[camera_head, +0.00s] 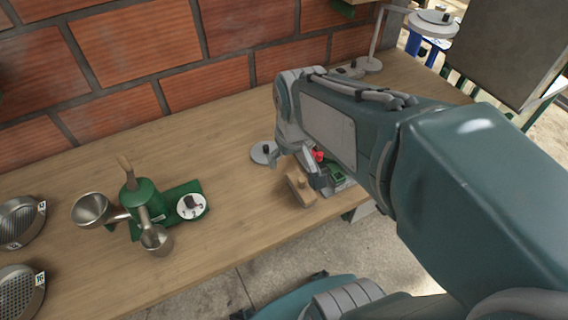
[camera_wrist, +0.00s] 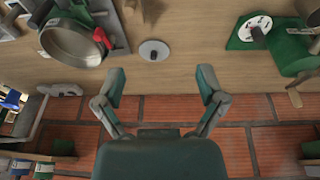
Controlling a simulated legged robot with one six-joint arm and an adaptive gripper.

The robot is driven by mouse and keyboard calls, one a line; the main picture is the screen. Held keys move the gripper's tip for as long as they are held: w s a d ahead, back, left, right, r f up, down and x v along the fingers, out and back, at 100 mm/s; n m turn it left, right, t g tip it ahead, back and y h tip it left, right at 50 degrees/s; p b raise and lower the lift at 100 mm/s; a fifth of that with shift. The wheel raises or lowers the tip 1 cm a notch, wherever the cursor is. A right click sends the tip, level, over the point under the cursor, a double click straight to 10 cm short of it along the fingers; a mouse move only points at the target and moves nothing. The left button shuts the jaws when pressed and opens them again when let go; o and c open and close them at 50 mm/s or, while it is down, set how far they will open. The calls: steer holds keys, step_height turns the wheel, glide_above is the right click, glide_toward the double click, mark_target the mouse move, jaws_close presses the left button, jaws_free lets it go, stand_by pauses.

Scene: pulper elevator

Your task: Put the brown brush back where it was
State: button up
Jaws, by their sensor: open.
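The brown brush (camera_head: 299,189) lies on the wooden table near its front edge, just left of the lower end of my arm in the head view. It shows in part at the top of the wrist view (camera_wrist: 118,32), left of centre, beside a round metal pan. My gripper (camera_wrist: 161,76) is open, with its two fingers spread wide and nothing between them. The brush is outside the fingers, beyond the left fingertip in the wrist view. In the head view my arm hides most of the gripper.
A grey disc with a dark knob (camera_head: 263,152) lies close to the brush. The metal pan with a red part (camera_wrist: 78,40) is beside it. A green machine (camera_head: 150,205) and round sieves (camera_head: 20,222) stand left. A brick wall (camera_head: 140,40) bounds the table's back.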

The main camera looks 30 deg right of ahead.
steer(key=s+a+r+t, duration=0.2)
steer(key=s+a+r, duration=0.2)
steer(key=s, duration=0.3)
steer(key=shift+s+r+t, duration=0.2)
steer(key=shift+r+t, duration=0.1)
steer(key=shift+r, duration=0.2)
